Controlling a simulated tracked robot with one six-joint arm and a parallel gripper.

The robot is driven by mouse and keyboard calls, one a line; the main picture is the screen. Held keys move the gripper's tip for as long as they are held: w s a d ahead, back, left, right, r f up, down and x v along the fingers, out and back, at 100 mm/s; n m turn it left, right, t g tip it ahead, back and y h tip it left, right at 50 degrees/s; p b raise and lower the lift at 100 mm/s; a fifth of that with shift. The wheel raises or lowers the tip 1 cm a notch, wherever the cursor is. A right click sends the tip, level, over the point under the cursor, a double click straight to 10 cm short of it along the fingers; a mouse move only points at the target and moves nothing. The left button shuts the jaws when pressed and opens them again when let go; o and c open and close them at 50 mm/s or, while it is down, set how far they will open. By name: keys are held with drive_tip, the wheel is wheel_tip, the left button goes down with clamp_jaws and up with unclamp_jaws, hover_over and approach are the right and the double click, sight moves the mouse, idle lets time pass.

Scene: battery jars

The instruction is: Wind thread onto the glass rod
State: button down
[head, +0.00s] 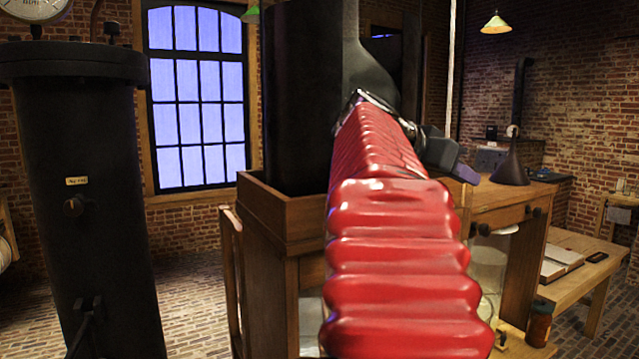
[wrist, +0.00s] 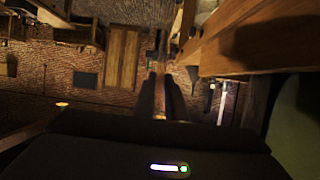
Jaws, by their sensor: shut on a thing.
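My gripper shows in the wrist view (wrist: 160,78) as two dark fingers close together, with a narrow gap between them. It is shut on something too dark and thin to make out. In the head view my red ribbed arm reaches forward over the wooden furniture and hides much of it. A dark part with a purplish tip at the arm's far end lies in front of the table (head: 510,195). I cannot make out the glass rod or the thread in either view.
A tall black cylinder (head: 85,200) stands at the left. Another dark cylinder (head: 300,100) stands in a wooden box (head: 262,225) behind my arm. A dark cone (head: 510,168) is on the table. A low bench (head: 590,262) holds an open book (head: 558,264). Brick floor shows at left.

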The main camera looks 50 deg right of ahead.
drive_tip(key=shift+r, duration=2.6)
drive_tip(key=s+a, duration=0.5)
drive_tip(key=s, duration=0.6)
drive_tip(key=s+a, duration=0.5)
drive_tip(key=s, duration=0.7)
drive_tip(key=shift+w, duration=0.15)
drive_tip(key=shift+w+d, duration=0.3)
drive_tip(key=shift+w, duration=0.3)
drive_tip(key=shift+w+d, duration=0.3)
drive_tip(key=shift+w, duration=0.3)
